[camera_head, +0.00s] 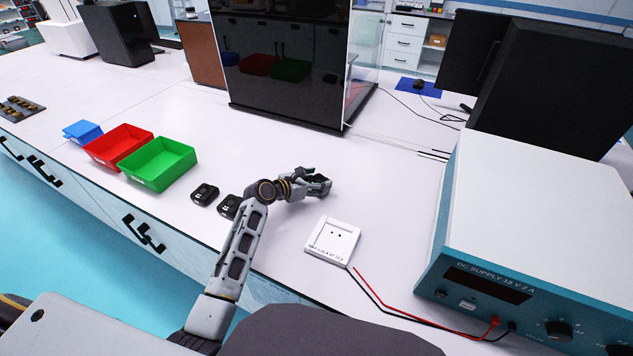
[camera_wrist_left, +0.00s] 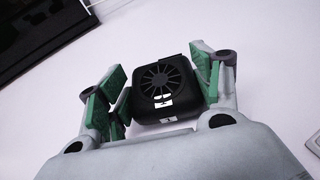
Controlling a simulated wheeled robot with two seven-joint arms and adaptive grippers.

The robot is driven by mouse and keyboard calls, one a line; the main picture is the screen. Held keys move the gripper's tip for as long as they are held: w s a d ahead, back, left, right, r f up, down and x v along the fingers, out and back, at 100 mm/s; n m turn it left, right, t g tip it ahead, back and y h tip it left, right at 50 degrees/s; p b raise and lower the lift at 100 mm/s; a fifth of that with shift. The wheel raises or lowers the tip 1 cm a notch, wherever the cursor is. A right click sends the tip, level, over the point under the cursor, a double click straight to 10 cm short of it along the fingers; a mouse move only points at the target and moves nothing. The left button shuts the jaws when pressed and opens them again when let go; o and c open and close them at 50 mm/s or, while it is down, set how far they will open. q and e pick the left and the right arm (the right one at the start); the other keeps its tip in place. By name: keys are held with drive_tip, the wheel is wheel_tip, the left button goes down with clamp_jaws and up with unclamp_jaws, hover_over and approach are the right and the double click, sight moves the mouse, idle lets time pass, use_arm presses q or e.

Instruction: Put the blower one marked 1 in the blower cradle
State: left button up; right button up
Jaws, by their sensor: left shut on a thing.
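My left gripper (camera_head: 318,184) is shut on a black blower with a round fan grille, just behind the cradle in the head view. In the left wrist view the blower (camera_wrist_left: 160,88) sits between the green-padded fingers of the gripper (camera_wrist_left: 158,86); its small white label is too small to read surely. In the head view the fingers mostly hide the blower. The white square blower cradle (camera_head: 333,238) lies on the bench, empty, with two small dark holes and printed text along its front. My right gripper is not in view.
Two more black blowers (camera_head: 205,193) (camera_head: 229,206) lie left of my left gripper. Green (camera_head: 160,165), red (camera_head: 118,147) and blue (camera_head: 83,132) bins stand farther left. A DC supply (camera_head: 520,270) stands right, with red and black leads near the cradle. A dark-fronted cabinet (camera_head: 285,60) stands behind.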

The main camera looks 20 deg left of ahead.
use_arm(q)
drive_tip(key=o, duration=0.6)
drive_tip(key=shift+f, duration=0.1)
drive_tip(key=o, duration=0.4)
drive_tip(key=shift+s+a+r, duration=0.25)
drive_tip(key=shift+s+r, duration=0.1)
drive_tip(key=shift+s, duration=0.1)
drive_tip(key=v, duration=0.5)
drive_tip(key=shift+p, duration=0.4)
drive_tip(key=v, duration=0.5)
drive_tip(key=shift+s+a+r, duration=0.1)
drive_tip(key=shift+s+a, duration=0.1)
drive_tip(key=shift+s, duration=0.1)
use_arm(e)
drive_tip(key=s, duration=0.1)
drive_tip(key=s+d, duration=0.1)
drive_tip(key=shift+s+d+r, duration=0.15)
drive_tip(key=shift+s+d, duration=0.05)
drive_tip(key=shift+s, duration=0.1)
use_arm(q)
drive_tip(key=shift+o, duration=0.6)
drive_tip(key=shift+r, duration=0.1)
